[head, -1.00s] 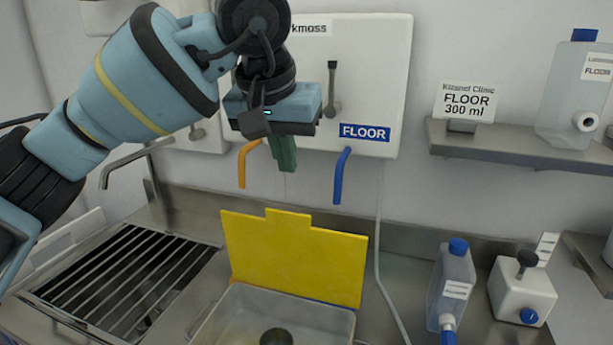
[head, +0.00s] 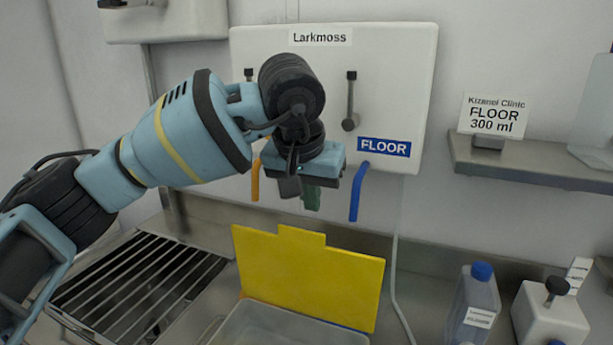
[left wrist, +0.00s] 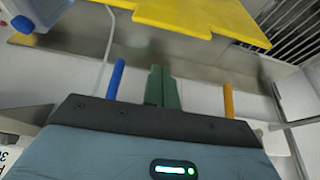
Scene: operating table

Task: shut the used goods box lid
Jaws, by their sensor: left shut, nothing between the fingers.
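The used goods box (head: 290,325) is a pale, see-through tub on the steel counter, cut off by the bottom edge of the head view. Its yellow lid (head: 308,277) stands up open at the back of the box, with a tab on its top edge. The lid also shows at the top of the left wrist view (left wrist: 190,14). My left gripper (head: 311,204) is shut and empty, its green fingers pointing down above the lid's tab in the picture. The fingers show in the left wrist view (left wrist: 161,82), apart from the lid. My right gripper is out of view.
A white wall dispenser (head: 390,60) with an orange spout (head: 255,180) and a blue spout (head: 358,190) hangs behind my gripper. A slatted drain (head: 140,285) lies left of the box. A blue-capped bottle (head: 475,305) and a white container (head: 550,318) stand right.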

